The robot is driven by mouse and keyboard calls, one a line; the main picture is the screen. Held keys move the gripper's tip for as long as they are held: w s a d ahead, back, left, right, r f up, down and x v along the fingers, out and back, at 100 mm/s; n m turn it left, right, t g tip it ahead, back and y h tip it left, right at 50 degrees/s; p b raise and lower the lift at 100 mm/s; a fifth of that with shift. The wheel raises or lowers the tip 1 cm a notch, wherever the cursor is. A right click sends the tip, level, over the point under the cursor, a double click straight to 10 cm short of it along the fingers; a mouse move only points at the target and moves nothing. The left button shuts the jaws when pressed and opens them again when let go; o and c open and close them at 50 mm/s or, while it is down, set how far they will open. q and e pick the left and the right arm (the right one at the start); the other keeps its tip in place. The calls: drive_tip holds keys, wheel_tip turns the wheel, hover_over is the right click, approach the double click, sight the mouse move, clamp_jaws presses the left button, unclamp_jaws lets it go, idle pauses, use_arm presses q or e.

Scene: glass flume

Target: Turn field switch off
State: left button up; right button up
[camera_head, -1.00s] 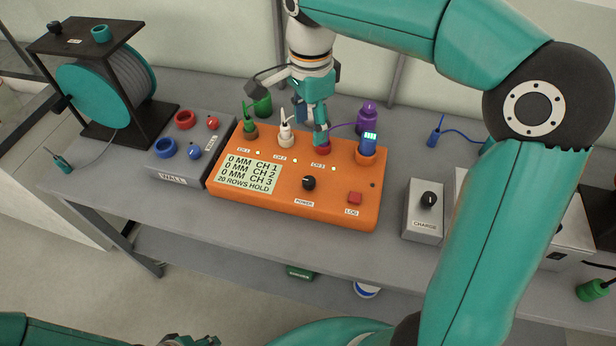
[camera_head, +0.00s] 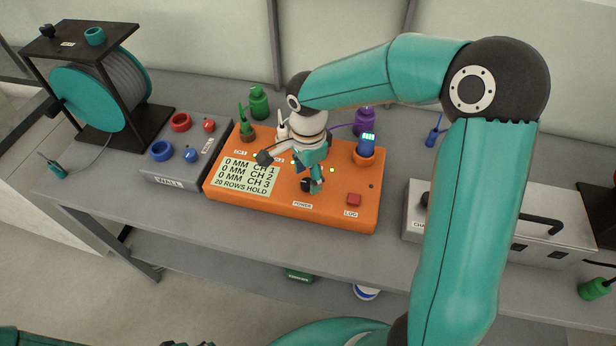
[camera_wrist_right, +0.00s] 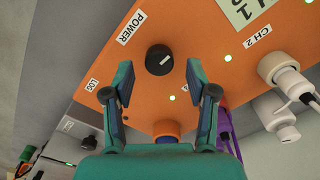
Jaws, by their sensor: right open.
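My right gripper (camera_head: 313,184) is open and empty over the orange box (camera_head: 235,200), close to the black POWER knob (camera_head: 305,186). In the right wrist view the gripper (camera_wrist_right: 160,78) points at the POWER knob (camera_wrist_right: 159,60), which lies just ahead of the gap between its two fingertips. The knob carries a light mark. I cannot tell if a finger touches it. I can read no label saying FIELD in either view.
The orange box also bears a red LOG button (camera_head: 354,199) and plugs. A grey WALL box (camera_head: 160,181) and cable reel (camera_head: 88,95) stand left. A metal box with a black handle (camera_head: 542,224) stands right, partly behind my arm.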

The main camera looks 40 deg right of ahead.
drive_tip(key=shift+f, duration=0.9)
clamp_jaws()
